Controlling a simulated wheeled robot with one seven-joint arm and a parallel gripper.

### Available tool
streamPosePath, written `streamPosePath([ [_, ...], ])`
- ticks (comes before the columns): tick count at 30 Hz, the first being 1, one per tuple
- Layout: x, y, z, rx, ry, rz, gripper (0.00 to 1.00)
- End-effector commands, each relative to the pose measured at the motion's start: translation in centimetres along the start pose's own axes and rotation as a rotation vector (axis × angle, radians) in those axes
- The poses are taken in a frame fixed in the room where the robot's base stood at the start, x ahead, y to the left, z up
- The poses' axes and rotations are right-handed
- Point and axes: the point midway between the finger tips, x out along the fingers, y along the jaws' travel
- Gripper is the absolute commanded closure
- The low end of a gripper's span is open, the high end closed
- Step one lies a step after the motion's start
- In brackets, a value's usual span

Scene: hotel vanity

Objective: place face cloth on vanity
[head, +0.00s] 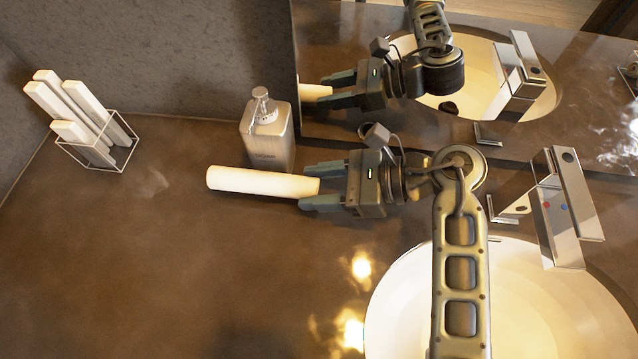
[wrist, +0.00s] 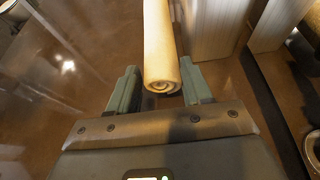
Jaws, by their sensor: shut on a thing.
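The face cloth (head: 255,183) is a white rolled cylinder in the head view, lying lengthwise left of my gripper (head: 322,188). My gripper is shut on its right end, one finger on each side. In the wrist view the roll (wrist: 160,45) extends away from between the fingers of my gripper (wrist: 158,88), its spiral end facing the camera. The brown vanity top (head: 170,270) lies below. Whether the roll touches the vanity surface or is slightly above it, I cannot tell.
A soap dispenser (head: 267,135) stands just behind the roll. A round basin (head: 400,310) and a faucet (head: 562,210) are at right. A mirror (head: 340,40) stands behind. The front left counter is clear.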

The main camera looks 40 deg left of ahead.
Motion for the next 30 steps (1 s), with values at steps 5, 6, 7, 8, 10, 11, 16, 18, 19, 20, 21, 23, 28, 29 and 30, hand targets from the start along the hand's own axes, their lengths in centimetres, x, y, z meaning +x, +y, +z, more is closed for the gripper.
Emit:
streamPosePath([
  [5,0.6,0.0,-1.3,0.000,0.001,0.000,0.85],
  [6,0.6,0.0,-1.4,0.000,0.001,0.000,0.85],
  [7,0.6,0.0,-1.4,-0.001,0.001,0.000,0.85],
  [8,0.6,0.0,-1.4,-0.001,0.001,0.000,0.85],
  [10,0.6,0.0,-1.4,-0.001,0.001,0.000,0.85],
  [11,0.6,0.0,-1.4,-0.001,0.001,0.000,0.85],
  [16,0.6,0.0,-1.6,-0.001,0.001,0.000,0.48],
  [18,0.6,0.0,-1.5,-0.001,0.001,0.000,0.41],
  [19,0.6,0.0,-1.5,-0.001,0.001,0.000,0.38],
  [20,0.6,0.0,-1.5,-0.001,0.001,0.000,0.35],
  [21,0.6,0.0,-1.5,-0.001,0.001,0.000,0.31],
  [23,0.6,0.0,-1.5,-0.001,0.001,0.000,0.26],
  [28,0.6,0.0,-1.5,-0.001,0.001,0.000,0.25],
  [29,0.6,0.0,-1.5,-0.001,0.001,0.000,0.25],
  [30,0.6,0.0,-1.4,-0.001,0.001,0.000,0.25],
])
